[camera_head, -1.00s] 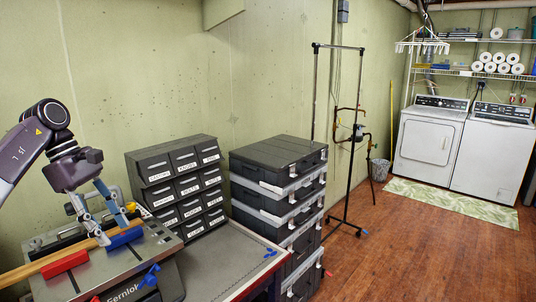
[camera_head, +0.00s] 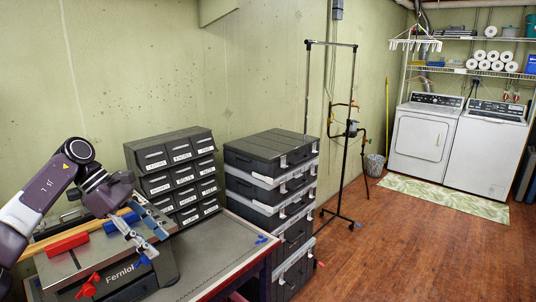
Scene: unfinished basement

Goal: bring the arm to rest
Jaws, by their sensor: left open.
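My left arm comes in from the left. Its gripper (camera_head: 157,247) is open, with nothing between its two fingers. The fingers point down and to the right, over the right part of a grey bench tool (camera_head: 125,275) marked "Fernlon". Whether they touch it I cannot tell. A wooden strip (camera_head: 97,225), a red block (camera_head: 66,244) and a blue block (camera_head: 121,222) lie across the tool, left of the fingers. My right gripper is not in view.
The workbench (camera_head: 215,255) has bare room right of the tool. A black drawer cabinet (camera_head: 172,168) stands behind it. Stacked black cases (camera_head: 272,158) stand right of the bench. A metal rack (camera_head: 346,140), a washer and a dryer stand farther back.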

